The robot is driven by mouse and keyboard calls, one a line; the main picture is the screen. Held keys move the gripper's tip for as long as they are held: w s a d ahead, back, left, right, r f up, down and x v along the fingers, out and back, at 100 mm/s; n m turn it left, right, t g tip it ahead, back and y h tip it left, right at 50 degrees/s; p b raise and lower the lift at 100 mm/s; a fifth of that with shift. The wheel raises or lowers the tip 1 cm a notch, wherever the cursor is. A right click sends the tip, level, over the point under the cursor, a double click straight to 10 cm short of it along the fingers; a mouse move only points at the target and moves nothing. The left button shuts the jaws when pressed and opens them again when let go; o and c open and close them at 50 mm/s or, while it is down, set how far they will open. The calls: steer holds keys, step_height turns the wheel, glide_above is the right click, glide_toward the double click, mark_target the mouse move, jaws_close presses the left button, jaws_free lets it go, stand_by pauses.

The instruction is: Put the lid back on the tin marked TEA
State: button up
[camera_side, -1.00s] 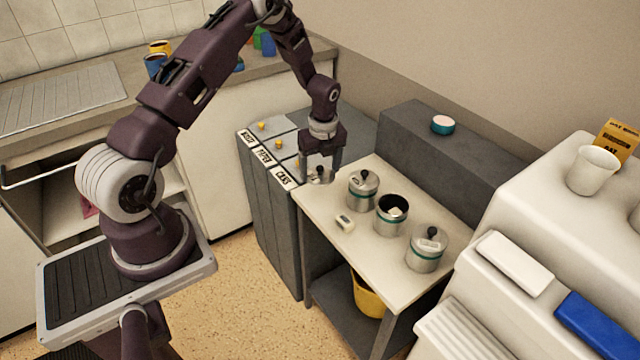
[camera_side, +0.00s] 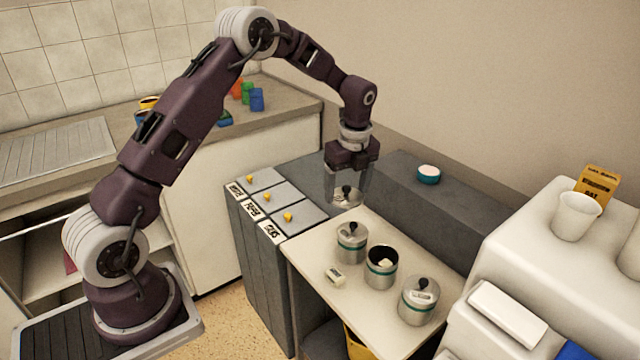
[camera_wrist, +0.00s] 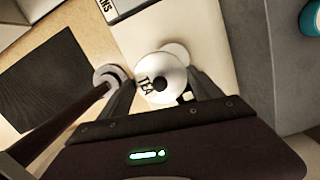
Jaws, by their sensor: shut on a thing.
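My gripper (camera_side: 346,190) is shut on a round metal lid (camera_side: 347,199) with a dark knob, held above the far end of the small table. In the wrist view the lid (camera_wrist: 150,72) reads TEA and sits level between the fingers. An open tin (camera_side: 381,279), silver with a teal band, stands in the middle of the row on the table, to the right of and below my gripper in the side view. Something white shows inside it. Lidded tins stand on either side, one at the left (camera_side: 351,250) and one at the right (camera_side: 417,309). Tin markings are unreadable.
A small white object (camera_side: 334,275) lies on the table (camera_side: 315,252) left of the open tin. Grey labelled bins (camera_side: 262,285) adjoin the table's left end. A dark raised ledge (camera_side: 440,205) behind carries a teal-and-white round container (camera_side: 429,175). A white machine (camera_side: 535,240) stands right.

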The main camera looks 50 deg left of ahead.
steer(key=w+d, duration=0.4)
steer(key=d, duration=0.7)
steer(key=shift+s+f, duration=0.15)
steer(key=shift+f, duration=2.7)
steer(key=shift+s+f, duration=0.1)
steer(key=shift+f, duration=2.75)
steer(key=shift+f, duration=0.15)
steer(key=shift+c, duration=0.2)
steer(key=o, duration=1.4)
steer(key=shift+o, duration=0.2)
